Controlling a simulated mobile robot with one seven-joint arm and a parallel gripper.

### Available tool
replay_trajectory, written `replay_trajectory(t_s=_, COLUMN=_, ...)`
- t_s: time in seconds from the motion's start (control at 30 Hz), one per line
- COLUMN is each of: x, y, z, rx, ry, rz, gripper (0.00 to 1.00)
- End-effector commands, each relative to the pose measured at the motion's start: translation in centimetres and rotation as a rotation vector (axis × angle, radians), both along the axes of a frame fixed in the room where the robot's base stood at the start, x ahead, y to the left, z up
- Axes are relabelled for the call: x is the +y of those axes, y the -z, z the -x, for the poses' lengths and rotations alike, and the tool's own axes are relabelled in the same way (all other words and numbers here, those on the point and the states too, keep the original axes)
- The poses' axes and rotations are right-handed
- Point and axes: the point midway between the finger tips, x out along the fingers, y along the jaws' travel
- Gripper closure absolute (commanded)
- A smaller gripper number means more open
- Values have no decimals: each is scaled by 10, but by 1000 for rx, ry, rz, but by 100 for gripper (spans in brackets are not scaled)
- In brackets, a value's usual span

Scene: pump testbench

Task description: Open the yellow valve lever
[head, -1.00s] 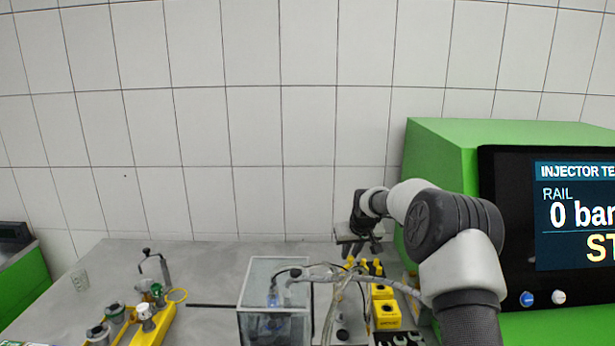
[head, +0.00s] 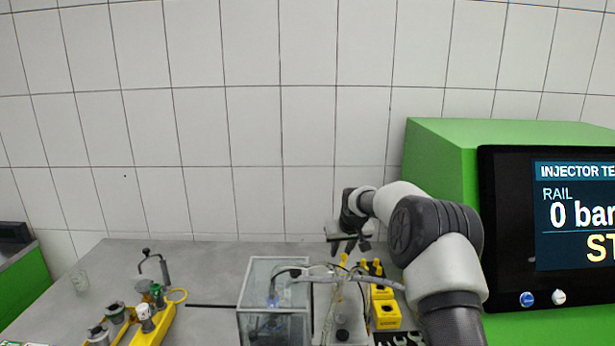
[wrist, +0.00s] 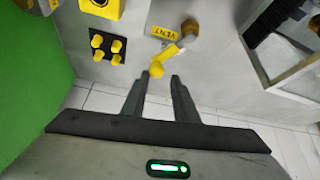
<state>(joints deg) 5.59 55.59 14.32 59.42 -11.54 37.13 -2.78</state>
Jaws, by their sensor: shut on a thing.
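The yellow valve lever (wrist: 170,53) shows in the wrist view, slanting from a brass-coloured valve body (wrist: 190,28) down to a round yellow knob at its end. A yellow VENT label (wrist: 165,33) is beside it. My gripper (wrist: 160,76) has its two fingertips on either side of the knob and is shut on the lever there. In the head view, my gripper (head: 349,247) is at the back of the bench, and a yellow piece of the lever (head: 344,260) shows just below the fingers. The exact finger contact is hard to see.
A clear tank (head: 262,300) with hoses stands left of the lever. Several yellow knobs (wrist: 108,47) sit on a black plate beside it. A yellow box (head: 386,316) is in front. The green test machine (head: 450,165) stands to the right.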

Motion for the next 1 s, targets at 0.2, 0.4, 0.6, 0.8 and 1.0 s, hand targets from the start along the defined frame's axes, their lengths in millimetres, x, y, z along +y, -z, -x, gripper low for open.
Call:
replay_trajectory(t_s=0.2, x=12, y=11, z=7, rx=28, ry=-8, rz=-10, gripper=79)
replay_trajectory(t_s=0.4, x=14, y=11, z=6, rx=28, ry=-8, rz=-10, gripper=79)
replay_trajectory(t_s=0.6, x=18, y=11, z=4, rx=28, ry=-7, rz=-8, gripper=92)
replay_trajectory(t_s=0.8, x=14, y=7, z=2, rx=20, ry=-4, rz=-5, gripper=72)
replay_trajectory(t_s=1.0, x=12, y=5, z=1, rx=15, ry=-2, rz=-2, gripper=39)
